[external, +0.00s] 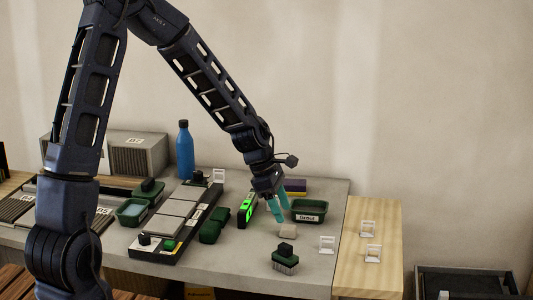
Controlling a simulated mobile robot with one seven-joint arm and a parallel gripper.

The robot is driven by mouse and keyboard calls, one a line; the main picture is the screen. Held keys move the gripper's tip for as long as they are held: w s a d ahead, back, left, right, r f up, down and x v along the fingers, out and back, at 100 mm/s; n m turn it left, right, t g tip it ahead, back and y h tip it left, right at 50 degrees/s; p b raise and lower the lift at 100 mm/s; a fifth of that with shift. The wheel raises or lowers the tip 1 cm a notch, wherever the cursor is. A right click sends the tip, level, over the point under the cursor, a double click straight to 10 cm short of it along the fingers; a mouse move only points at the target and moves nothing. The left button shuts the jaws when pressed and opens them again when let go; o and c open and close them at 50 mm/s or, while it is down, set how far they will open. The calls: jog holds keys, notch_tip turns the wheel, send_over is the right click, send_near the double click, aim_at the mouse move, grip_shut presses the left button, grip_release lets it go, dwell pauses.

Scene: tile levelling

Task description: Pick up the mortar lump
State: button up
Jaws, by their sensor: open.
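A small pale beige lump (288,231), which looks like the mortar lump, lies on the grey tabletop right of centre. My gripper (281,210) has teal fingers that point down, just above and slightly left of the lump in the picture. The fingers are apart and nothing shows between them. Whether a fingertip touches the lump or the table cannot be told from this view.
A green tray labelled Grout (308,211) stands close on the right of the fingers. A bright green level (247,210) is close on the left. A dark-handled brush (285,258) stands in front. Tiles (176,208) lie on a dark board further left. A blue bottle (185,150) stands behind.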

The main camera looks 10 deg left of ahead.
aim_at(288, 226)
jog(key=shift+x, duration=2.55)
jog(key=shift+a, duration=0.15)
jog(key=c, duration=1.1)
